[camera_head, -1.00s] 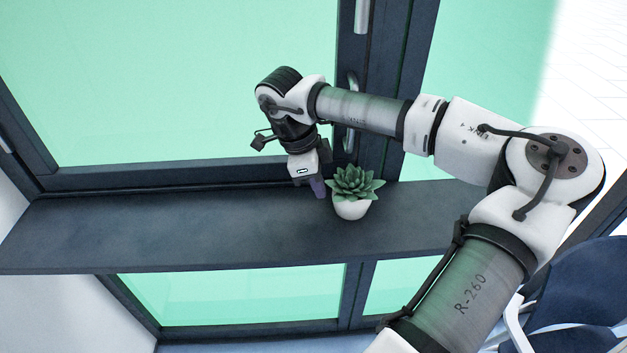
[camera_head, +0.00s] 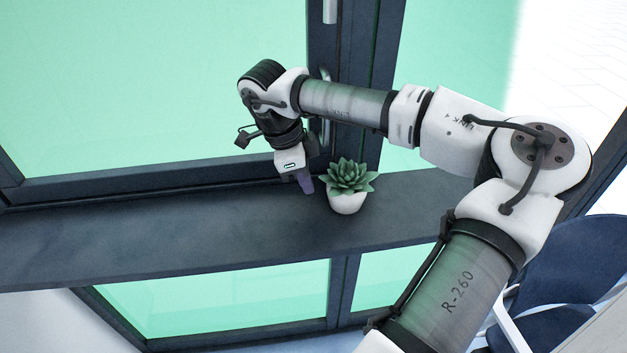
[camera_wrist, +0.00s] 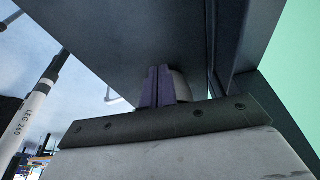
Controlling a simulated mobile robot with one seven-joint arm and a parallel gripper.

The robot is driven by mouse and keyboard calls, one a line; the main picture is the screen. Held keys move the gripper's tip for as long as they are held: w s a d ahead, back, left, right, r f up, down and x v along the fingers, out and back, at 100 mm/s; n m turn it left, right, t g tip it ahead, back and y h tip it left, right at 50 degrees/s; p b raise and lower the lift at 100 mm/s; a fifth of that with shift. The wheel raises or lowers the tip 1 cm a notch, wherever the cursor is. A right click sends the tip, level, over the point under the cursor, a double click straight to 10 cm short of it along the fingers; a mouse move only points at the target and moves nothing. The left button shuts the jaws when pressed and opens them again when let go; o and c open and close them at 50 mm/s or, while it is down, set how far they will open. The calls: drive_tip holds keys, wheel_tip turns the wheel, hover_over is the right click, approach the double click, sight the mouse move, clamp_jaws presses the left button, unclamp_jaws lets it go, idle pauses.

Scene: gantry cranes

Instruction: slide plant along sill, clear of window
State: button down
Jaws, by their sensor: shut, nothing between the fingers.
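The plant (camera_head: 349,178) is a green succulent in a small white pot (camera_head: 347,203), upright on the dark sill (camera_head: 200,225). It stands below and right of the window handle (camera_head: 325,105), in front of the dark window post. My gripper (camera_head: 307,185) is shut and empty, its purple fingers pointing down just left of the pot. In the wrist view the shut fingers (camera_wrist: 157,88) show with a pale rounded shape, likely the pot (camera_wrist: 182,86), close behind them. I cannot tell whether they touch it.
The green-tinted window (camera_head: 150,80) stands shut-looking behind the sill, its lower frame (camera_head: 130,183) along the back edge. The sill left of my gripper is bare. My arm passes above its right part. A dark blue chair (camera_head: 570,270) stands at lower right.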

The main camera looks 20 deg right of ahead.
drive_tip(key=shift+w+a+f, duration=0.1)
drive_tip(key=shift+w+a, duration=0.15)
drive_tip(key=shift+a, duration=0.3)
drive_tip(key=shift+w+a+f, duration=0.1)
drive_tip(key=shift+w+a, duration=0.1)
drive_tip(key=shift+a, duration=0.3)
drive_tip(key=b+v, duration=0.2)
drive_tip(key=v, duration=0.8)
drive_tip(key=shift+r, duration=0.2)
drive_tip(key=shift+d, duration=0.1)
